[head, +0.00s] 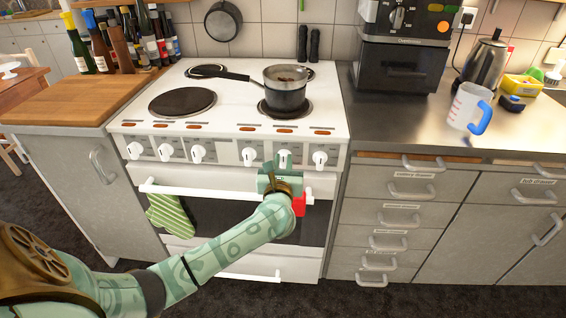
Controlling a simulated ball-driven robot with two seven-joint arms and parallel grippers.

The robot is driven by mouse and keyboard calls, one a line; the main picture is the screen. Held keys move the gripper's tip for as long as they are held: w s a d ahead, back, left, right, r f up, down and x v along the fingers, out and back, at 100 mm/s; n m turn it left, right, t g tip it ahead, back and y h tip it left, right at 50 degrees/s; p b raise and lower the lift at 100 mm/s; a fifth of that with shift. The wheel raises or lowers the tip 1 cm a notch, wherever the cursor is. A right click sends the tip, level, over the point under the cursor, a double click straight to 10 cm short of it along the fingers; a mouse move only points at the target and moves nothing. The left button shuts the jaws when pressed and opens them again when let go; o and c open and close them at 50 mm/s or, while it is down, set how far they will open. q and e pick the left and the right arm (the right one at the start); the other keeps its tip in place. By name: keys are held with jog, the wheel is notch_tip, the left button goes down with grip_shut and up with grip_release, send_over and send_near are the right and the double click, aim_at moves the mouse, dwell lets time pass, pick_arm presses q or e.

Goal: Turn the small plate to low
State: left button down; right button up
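The white cooker (230,120) has a row of white knobs on its front panel. My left gripper (279,168) is right at the panel, at the second knob from the right (285,158). The knob's upper part shows above the gripper. Whether the fingers grip it or only stand close is hidden. A saucepan (285,95) with brown contents stands on the front right plate (266,110). The back left plate (206,71) looks small and the front left plate (183,102) is larger; both are bare. The back right plate is mostly hidden behind the pan. My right gripper is out of view.
The pan's handle (222,75) points left. A wooden board (75,98) lies left; a jug (466,106) is on the right counter.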

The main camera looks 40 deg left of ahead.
pick_arm(q)
jog(key=shift+w+d+r+m+p, duration=0.1)
jog(key=shift+m+p, duration=0.65)
jog(key=shift+m, duration=0.15)
jog(key=shift+d+r+m+p, duration=0.1)
jog(key=shift+m+p, duration=0.6)
jog(key=shift+m, duration=0.2)
jog(key=shift+w+d+f+m+p, duration=0.1)
jog(key=shift+f+m+p, duration=0.1)
jog(key=shift+m+p, duration=0.8)
jog(key=shift+d+f+m+p, duration=0.15)
jog(key=shift+m+p, duration=0.25)
jog(key=shift+m, duration=1.1)
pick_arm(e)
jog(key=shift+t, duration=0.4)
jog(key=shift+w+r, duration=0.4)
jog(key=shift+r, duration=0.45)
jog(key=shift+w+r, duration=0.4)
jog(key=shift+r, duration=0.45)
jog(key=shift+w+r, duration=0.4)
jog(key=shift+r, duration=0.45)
pick_arm(q)
jog(key=shift+f, duration=0.1)
jog(key=c, duration=1.3)
grip_release()
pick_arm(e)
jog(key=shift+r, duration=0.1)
